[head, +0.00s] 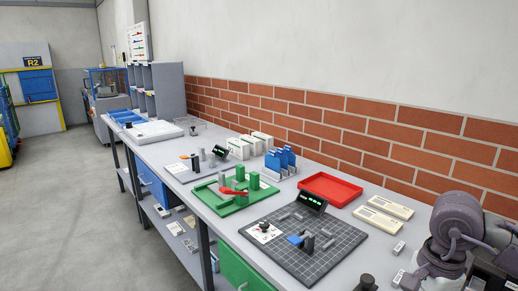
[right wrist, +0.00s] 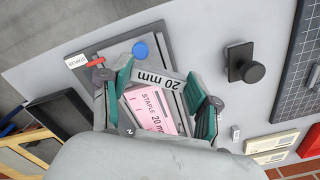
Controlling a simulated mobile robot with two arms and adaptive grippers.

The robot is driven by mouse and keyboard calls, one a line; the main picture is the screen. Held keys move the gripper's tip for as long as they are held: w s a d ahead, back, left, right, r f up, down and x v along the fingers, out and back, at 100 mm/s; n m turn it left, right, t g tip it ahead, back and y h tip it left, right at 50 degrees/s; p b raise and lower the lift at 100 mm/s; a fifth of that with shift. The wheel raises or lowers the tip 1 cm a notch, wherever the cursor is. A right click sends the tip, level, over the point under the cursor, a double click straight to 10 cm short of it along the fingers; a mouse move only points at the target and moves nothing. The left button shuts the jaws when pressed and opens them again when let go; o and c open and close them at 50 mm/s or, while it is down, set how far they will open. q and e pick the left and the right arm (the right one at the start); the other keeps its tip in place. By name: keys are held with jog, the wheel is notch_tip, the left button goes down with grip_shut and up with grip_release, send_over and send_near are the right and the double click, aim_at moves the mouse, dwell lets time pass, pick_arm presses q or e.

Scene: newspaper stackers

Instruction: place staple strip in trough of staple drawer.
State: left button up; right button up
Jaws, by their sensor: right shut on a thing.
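I take this as the staple strip, held at both ends. Below it is a grey device (right wrist: 172,42) with a blue round button (right wrist: 140,50), partly covered by the gripper; a tag marked "STAPLER" (right wrist: 77,61) is beside it. A pink label marked "STAPLE 20 mm" (right wrist: 152,108) shows between the fingers. I cannot make out the drawer's trough. My left gripper is not in view.
A black knob on a block (right wrist: 241,65) stands right of the gripper. In the head view, the long bench holds a gridded dark mat (head: 345,247), a green tray (head: 208,199), a red tray (head: 331,188) and pale boxes (head: 390,206).

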jog(key=s+a+f+n, duration=0.1)
jog(key=a+f+n, duration=0.1)
jog(key=a+n, duration=1.05)
jog(key=s+d+f+n, duration=0.2)
jog(key=s+f+n, duration=0.2)
jog(key=f, duration=0.1)
jog(key=shift+s, duration=0.2)
jog(key=shift+d, duration=0.15)
